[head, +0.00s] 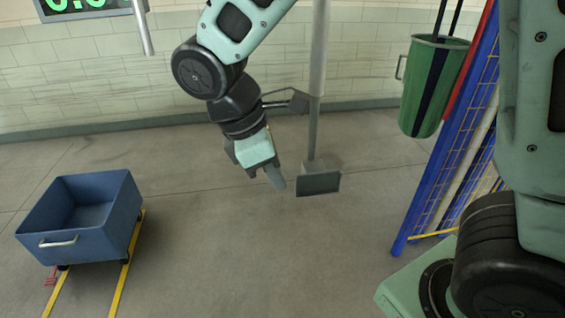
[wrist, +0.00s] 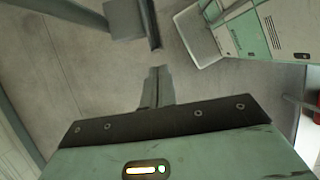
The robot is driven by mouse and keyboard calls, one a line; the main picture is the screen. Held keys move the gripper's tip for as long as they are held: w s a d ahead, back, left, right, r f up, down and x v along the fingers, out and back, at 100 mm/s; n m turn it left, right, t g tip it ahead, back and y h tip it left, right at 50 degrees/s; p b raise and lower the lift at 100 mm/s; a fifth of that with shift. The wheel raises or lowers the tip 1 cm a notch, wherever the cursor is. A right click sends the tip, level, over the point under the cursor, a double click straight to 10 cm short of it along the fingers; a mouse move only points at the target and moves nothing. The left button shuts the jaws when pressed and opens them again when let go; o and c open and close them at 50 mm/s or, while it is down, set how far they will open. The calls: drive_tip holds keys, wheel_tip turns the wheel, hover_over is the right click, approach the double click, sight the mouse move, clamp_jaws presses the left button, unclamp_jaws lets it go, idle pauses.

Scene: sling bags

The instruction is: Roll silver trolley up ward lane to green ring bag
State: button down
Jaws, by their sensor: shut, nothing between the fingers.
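A blue open-topped trolley (head: 120,215) with a silver handle (head: 58,242) stands on the floor at the lower left in the head view, between two yellow lines. I see no trolley with a silver body. A green bag (head: 417,92) with a dark stripe hangs from dark straps at the upper right. A grey ring-like loop (head: 400,68) is on its left side. My gripper (head: 277,180) is shut and empty, pointing down near the middle, apart from both. Its closed fingers also show in the wrist view (wrist: 157,80).
A grey hanging pole (head: 318,100) ends in a dark plate (head: 318,183) just right of my gripper. A blue-framed rack (head: 425,190) with yellow mesh stands at the right. A screen with green digits (head: 85,5) is at the top left. Floor between trolley and pole is clear.

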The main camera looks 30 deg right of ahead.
drive_tip(key=shift+s+d, duration=0.15)
drive_tip(key=shift+d, duration=0.45)
drive_tip(key=shift+s+d+p, duration=0.15)
drive_tip(key=shift+d+p, duration=0.15)
drive_tip(key=shift+d, duration=0.3)
drive_tip(key=w+a+r+b, duration=0.2)
drive_tip(key=a+r, duration=0.5)
drive_tip(key=r, duration=0.2)
drive_tip(key=shift+w+a, duration=0.2)
